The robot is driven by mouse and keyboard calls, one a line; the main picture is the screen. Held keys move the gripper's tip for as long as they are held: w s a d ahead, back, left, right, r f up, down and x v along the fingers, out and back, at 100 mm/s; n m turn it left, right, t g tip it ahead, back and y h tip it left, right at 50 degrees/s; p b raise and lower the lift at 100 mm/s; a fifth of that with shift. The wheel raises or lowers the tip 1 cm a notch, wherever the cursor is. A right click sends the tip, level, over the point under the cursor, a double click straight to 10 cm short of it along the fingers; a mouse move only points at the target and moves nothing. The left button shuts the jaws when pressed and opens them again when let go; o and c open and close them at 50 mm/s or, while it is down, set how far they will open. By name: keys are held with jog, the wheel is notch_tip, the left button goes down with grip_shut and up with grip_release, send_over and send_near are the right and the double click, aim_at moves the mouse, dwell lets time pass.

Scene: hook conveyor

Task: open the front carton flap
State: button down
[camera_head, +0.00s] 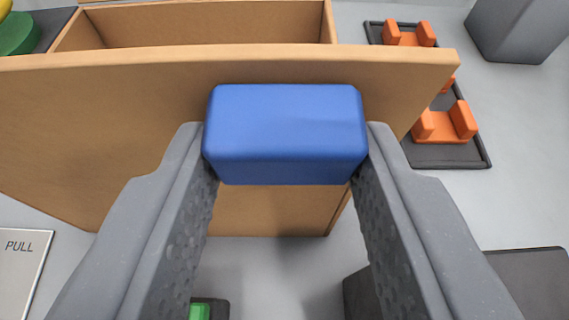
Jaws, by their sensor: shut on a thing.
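The brown carton (200,22) stands at the top of the view, with its inside partly visible. Its front flap (90,130) is a wide brown panel across the near side, tilted outward from the carton. A blue block-shaped grip (285,130) sits against the flap, near the flap's upper edge. My gripper (285,150) has one grey finger on each side of the blue grip and is shut on it. The lower part of the carton front shows beneath the flap, between my fingers.
A dark tray with orange holders (445,122) lies to the right of the carton. A grey block (517,28) stands at the top right. A plate marked PULL (22,265) is at the lower left. A green round thing (16,35) is at the top left. Dark blocks lie at the bottom.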

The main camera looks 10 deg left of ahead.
jog(key=shift+s+f+b, duration=0.6)
jog(key=shift+s+f, duration=0.05)
jog(key=shift+f, duration=0.15)
